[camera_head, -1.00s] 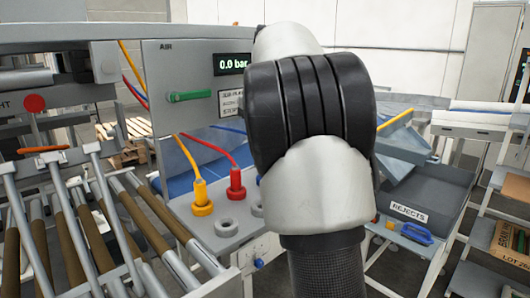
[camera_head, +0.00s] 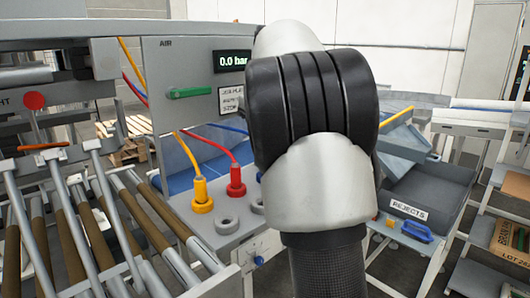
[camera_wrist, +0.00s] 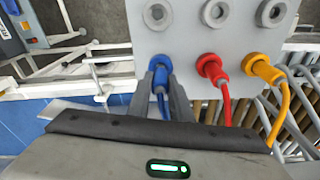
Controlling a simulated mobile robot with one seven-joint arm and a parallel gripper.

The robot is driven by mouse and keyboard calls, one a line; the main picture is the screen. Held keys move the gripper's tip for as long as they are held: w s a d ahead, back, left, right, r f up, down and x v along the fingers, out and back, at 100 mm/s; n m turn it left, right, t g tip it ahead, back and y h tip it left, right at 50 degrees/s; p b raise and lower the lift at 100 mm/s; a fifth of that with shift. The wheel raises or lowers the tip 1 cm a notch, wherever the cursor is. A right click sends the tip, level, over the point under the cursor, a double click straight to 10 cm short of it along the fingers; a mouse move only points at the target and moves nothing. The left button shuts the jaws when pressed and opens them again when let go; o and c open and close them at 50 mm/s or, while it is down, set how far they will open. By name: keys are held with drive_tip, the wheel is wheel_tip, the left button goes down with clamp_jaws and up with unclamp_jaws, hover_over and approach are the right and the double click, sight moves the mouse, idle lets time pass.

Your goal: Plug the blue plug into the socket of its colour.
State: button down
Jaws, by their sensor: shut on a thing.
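In the wrist view the blue plug (camera_wrist: 160,82) is between the two fingers of my gripper (camera_wrist: 161,92), which is shut on it. The plug lines up with the blue socket (camera_wrist: 160,60) on the grey panel and appears to be at or in its ring. I cannot tell whether it is fully seated. A blue cable trails from the plug back toward my gripper. In the head view my arm hides my gripper, the plug and the blue socket.
The red plug (camera_wrist: 214,72) and yellow plug (camera_wrist: 266,72) sit in their sockets to the right, cables trailing close by. Grey sockets (camera_wrist: 215,12) line the panel's other row. In the head view a roller conveyor (camera_head: 90,220) is left and a REJECTS bin (camera_head: 425,190) right.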

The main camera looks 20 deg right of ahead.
drive_tip(key=shift+f+b, duration=0.4)
drive_tip(key=shift+f, duration=0.35)
idle(1.0)
drive_tip(key=c, duration=1.5)
unclamp_jaws()
wheel_tip(320, 180, up, 12)
drive_tip(key=s+f+p, duration=0.1)
drive_tip(key=p, duration=0.2)
drive_tip(key=s+a+m+t, duration=0.1)
drive_tip(key=s+a, duration=0.3)
drive_tip(key=s, duration=0.3)
drive_tip(key=s+a+f+t, duration=0.1)
drive_tip(key=s+a+f, duration=0.2)
drive_tip(key=s+f, duration=0.2)
drive_tip(key=s+a+f+t, duration=0.1)
drive_tip(key=s+a+f, duration=0.3)
drive_tip(key=s+f, duration=0.2)
drive_tip(key=s+a+f+t, duration=0.1)
drive_tip(key=s+a+f, duration=0.2)
drive_tip(key=s+f, duration=0.3)
drive_tip(key=shift+s+a+f, duration=0.15)
drive_tip(key=shift+s+a, duration=0.05)
drive_tip(key=shift+s, duration=0.1)
